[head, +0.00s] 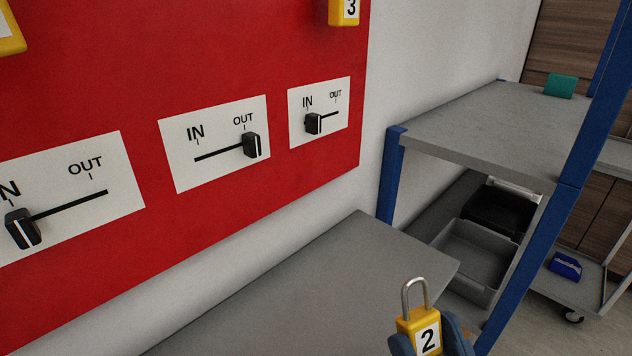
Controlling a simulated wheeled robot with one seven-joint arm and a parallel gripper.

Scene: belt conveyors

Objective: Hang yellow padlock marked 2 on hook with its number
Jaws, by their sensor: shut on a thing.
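The yellow padlock marked 2 (425,334) is at the bottom of the head view, upright with its metal shackle on top and its number facing me. My gripper (432,342) is shut on its body, with blue-grey fingers on either side. Behind it is a red board (270,60) on the wall. The hook with number 2 is not in view. A yellow padlock marked 3 (345,11) hangs at the board's upper right, cut off by the frame. Part of another yellow padlock (8,35) shows at the upper left, its number hidden.
White IN/OUT slider plates sit on the board: left (70,190) at IN, middle (213,143) at OUT, right (319,111) at IN. A grey table (310,285) lies below. A blue-post shelf (480,120) with grey bin (470,262) stands right.

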